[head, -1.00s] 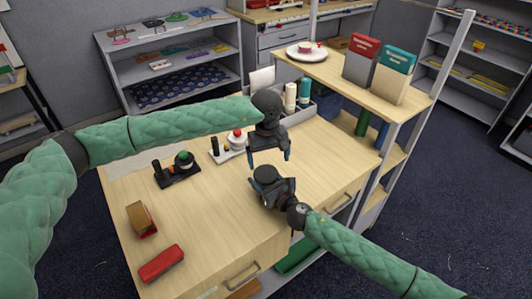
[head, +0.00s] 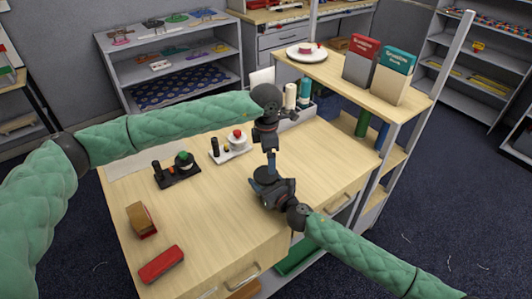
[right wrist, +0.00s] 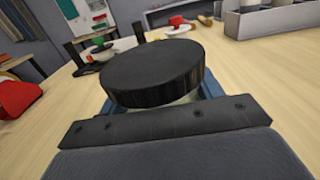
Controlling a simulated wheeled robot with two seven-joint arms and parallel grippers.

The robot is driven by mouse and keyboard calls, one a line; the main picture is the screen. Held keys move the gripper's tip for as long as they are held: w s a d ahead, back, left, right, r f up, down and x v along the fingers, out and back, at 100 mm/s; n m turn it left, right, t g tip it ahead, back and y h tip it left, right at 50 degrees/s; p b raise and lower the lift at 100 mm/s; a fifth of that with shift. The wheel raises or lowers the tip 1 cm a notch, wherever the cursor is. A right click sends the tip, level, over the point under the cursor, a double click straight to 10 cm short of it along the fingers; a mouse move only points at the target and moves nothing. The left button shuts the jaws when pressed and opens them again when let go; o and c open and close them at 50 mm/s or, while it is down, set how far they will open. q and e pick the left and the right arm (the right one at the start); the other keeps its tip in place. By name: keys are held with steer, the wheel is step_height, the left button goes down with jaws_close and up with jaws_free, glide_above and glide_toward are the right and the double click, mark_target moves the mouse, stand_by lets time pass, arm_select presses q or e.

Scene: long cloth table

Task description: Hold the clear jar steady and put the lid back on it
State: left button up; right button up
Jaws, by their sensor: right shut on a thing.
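My right gripper (head: 268,190) is shut on the clear jar near the front right of the table. In the right wrist view its blue fingers flank the jar (right wrist: 190,98), of which only a pale sliver shows below the lid. The black round lid (right wrist: 153,72) covers the jar's top; whether it is seated fully I cannot tell. The lid also shows in the head view (head: 262,178). My left gripper (head: 270,163) points down over the lid, its fingers seen edge-on as one blue strip. No left finger shows around the lid in the right wrist view.
A black stand with a green-topped item (head: 178,170) and a white tray with a red-topped item (head: 232,147) stand further back. A brown block (head: 141,220) and a red stapler-like thing (head: 161,264) lie at front left. A raised shelf (head: 335,75) borders the right side.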

mark_target(266, 174)
arm_select(q)
steer(key=n, duration=0.5)
steer(key=shift+a+r+n, duration=0.1)
steer(key=shift+r+n, duration=0.05)
steer(key=shift+n, duration=0.25)
steer(key=n, duration=0.5)
steer(key=shift+a+n, duration=0.1)
steer(key=shift+n, duration=0.2)
steer(key=n, duration=0.5)
steer(key=shift+a+n, duration=0.1)
steer(key=shift+n, duration=0.2)
steer(key=n, duration=0.6)
steer(key=shift+f, duration=4)
steer(key=shift+c, duration=0.4)
steer(key=c, duration=0.9)
steer(key=m, duration=0.6)
steer(key=shift+m, duration=0.3)
steer(key=shift+c, duration=0.2)
